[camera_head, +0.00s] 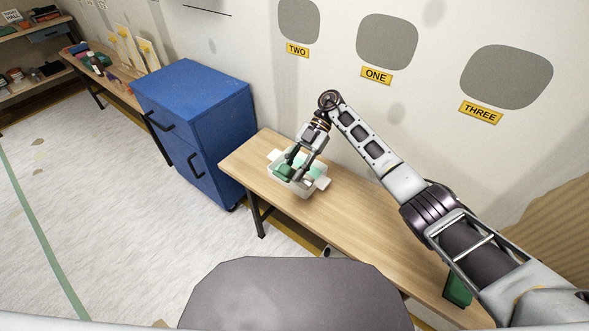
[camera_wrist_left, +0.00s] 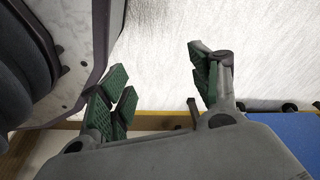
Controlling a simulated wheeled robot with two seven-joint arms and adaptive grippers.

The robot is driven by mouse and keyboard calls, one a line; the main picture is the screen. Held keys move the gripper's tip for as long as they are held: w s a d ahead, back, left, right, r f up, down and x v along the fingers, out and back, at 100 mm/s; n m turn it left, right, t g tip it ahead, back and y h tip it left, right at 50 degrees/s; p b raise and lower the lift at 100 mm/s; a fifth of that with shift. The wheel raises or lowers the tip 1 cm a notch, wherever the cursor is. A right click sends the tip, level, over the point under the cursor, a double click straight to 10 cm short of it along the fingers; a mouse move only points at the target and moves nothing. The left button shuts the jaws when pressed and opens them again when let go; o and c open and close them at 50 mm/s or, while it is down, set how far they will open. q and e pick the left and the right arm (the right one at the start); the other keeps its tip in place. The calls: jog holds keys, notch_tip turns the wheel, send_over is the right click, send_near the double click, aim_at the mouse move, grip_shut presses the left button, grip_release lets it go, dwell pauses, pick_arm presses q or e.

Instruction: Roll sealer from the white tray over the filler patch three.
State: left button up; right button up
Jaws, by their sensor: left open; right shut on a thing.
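The filler patch three is a grey rounded patch (camera_head: 507,76) on the wall at the upper right, above its yellow THREE label (camera_head: 480,112). The white tray (camera_head: 318,187) sits on the wooden bench. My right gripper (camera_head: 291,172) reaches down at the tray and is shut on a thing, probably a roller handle. The fingers and green pads hide most of it, and I cannot tell whether it touches the tray. My left gripper (camera_wrist_left: 160,92) is open and empty in the left wrist view; it is not seen in the head view.
Grey patches one (camera_head: 387,42) and two (camera_head: 299,20) are on the wall to the left. A blue cabinet (camera_head: 195,125) stands left of the bench (camera_head: 350,225). A green object (camera_head: 457,288) is partly hidden by my right arm. The middle of the bench is clear.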

jog(key=shift+s+a+r+m+t+y, duration=0.1)
jog(key=shift+r+m+t+y, duration=0.15)
jog(key=shift+m+y, duration=0.3)
jog(key=shift+r+m+t+y, duration=0.1)
jog(key=shift+m+t+y, duration=0.25)
jog(key=shift+m+y, duration=0.15)
jog(key=shift+a+r+m+t+y+p, duration=0.15)
jog(key=shift+r+m+t+y+p, duration=0.15)
jog(key=shift+m+t+y, duration=0.55)
jog(key=m+t+y, duration=0.1)
jog(key=m, duration=0.1)
jog(key=r+m+t+y, duration=0.1)
jog(key=t, duration=0.1)
jog(key=shift+a+r+m+p, duration=0.1)
jog(key=shift+r+m+p, duration=0.1)
jog(key=shift+m+p, duration=0.2)
jog(key=shift+r+m+t+y, duration=0.35)
jog(key=shift+m+t+y, duration=0.35)
jog(key=shift+m+t, duration=0.15)
pick_arm(q)
jog(key=s+a+f, duration=0.1)
jog(key=s, duration=0.1)
jog(key=s+a+f, duration=0.1)
jog(key=f, duration=0.1)
jog(key=shift+s+a+f, duration=0.2)
jog(key=shift+s+a, duration=0.15)
jog(key=shift+s, duration=0.05)
pick_arm(e)
jog(key=shift+r, duration=0.1)
